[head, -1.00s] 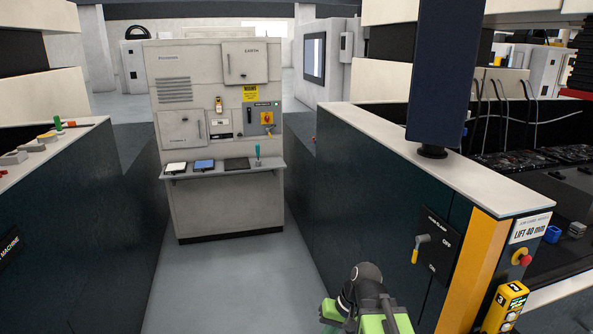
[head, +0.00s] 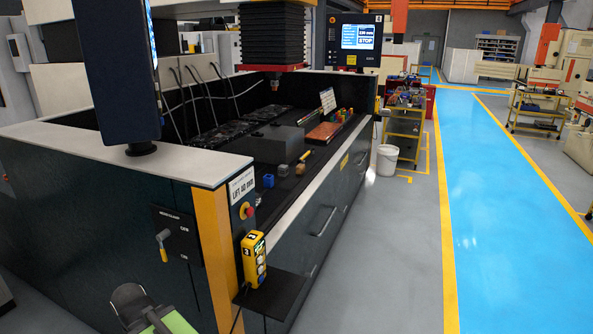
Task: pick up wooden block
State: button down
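I cannot pick out a wooden block for certain. A small brown object (head: 300,169) lies on the dark bed inside the machine tank, near its front rim, and could be wooden, but it is too small to tell. Part of my green and black arm shows at the bottom left of the head view. My gripper's fingers are not visible.
A white bucket (head: 387,160) stands beyond. The blue aisle (head: 490,200) is clear.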

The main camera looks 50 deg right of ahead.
aim_at(300, 169)
jog(key=z, duration=1.55)
jog(key=k, duration=0.9)
jog(key=i, duration=0.9)
jog(key=z, duration=0.95)
jog(key=i, duration=1.7)
